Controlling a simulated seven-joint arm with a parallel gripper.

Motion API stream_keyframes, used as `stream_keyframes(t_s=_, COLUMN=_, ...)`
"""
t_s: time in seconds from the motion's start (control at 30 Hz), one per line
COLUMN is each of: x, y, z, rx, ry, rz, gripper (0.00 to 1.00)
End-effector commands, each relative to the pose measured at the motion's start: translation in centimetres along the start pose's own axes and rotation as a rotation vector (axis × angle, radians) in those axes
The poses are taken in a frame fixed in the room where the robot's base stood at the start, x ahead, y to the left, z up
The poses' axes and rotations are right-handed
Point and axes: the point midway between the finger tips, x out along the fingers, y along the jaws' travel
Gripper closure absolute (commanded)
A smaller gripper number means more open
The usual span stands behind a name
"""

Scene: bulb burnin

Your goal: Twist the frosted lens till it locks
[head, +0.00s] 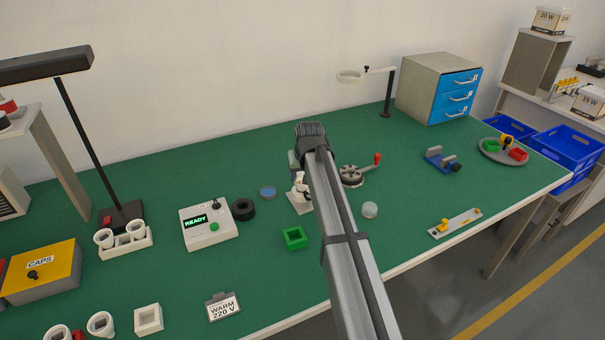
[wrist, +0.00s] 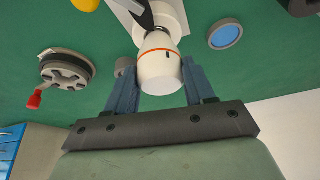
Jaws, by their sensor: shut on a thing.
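The frosted lens (wrist: 159,74) is the white, rounded end of the lamp in the wrist view, beside an orange ring. A short dark mark shows at the ring. The white lamp body (wrist: 158,42) continues beyond it on a pale stand. My gripper (wrist: 160,68) has one blue-grey finger on each side of the lens and is shut on it. In the head view my gripper (head: 302,172) is at the lamp, whose pale stand (head: 299,205) shows below. My arm hides part of the lamp there. I cannot tell whether the lens is locked.
A crank wheel with a red handle (head: 351,175) stands just right of my arm. A blue disc (head: 268,193), a black ring (head: 244,209) and a READY tester (head: 208,228) are on the left. A green square holder (head: 294,238) sits in front. Green table is clear between them.

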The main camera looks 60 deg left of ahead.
Motion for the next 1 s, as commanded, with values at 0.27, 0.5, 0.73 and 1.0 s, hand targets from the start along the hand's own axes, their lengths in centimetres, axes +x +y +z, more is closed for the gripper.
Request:
stream_keyframes(t_s=0.27, x=0.04, y=-0.01, z=0.01, rx=0.013, ry=0.0, rz=0.006, gripper=0.74)
stream_keyframes(t_s=0.5, x=0.07, y=-0.26, z=-0.03, rx=0.167, ry=0.0, rz=0.07, gripper=0.74)
stream_keyframes(t_s=0.73, x=0.07, y=-0.2, z=-0.02, rx=0.244, ry=0.0, rz=0.102, gripper=0.74)
stream_keyframes(t_s=1.0, x=0.08, y=-0.2, z=-0.02, rx=0.249, ry=0.0, rz=0.104, gripper=0.74)
